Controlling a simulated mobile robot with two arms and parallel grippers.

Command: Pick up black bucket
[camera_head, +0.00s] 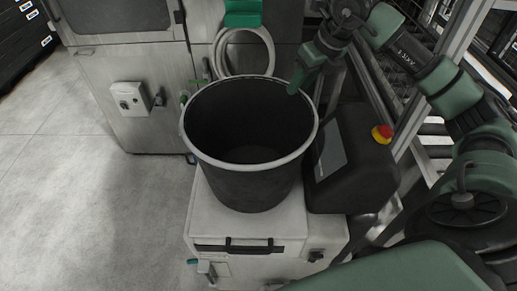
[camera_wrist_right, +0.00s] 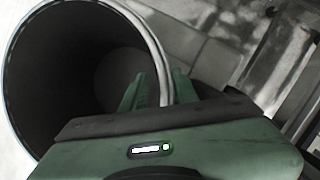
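The black bucket (camera_head: 250,185) stands upright on a light grey machine top, open at the top and empty inside. In the right wrist view the bucket (camera_wrist_right: 60,75) fills the left side. My right gripper (camera_head: 298,84) is at the right part of the rim, pointing down. In the right wrist view its fingers (camera_wrist_right: 158,78) are apart, one inside the bucket and one outside, with the pale rim between them. A gap shows between the inner finger and the rim. My left gripper is not in view.
The bucket stands on a grey box-shaped unit (camera_head: 250,268) with a black handle. A dark control panel with a red and yellow emergency button (camera_head: 382,134) is close on the right. A coiled hose (camera_head: 243,45) and grey cabinet are behind. Floor at left is clear.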

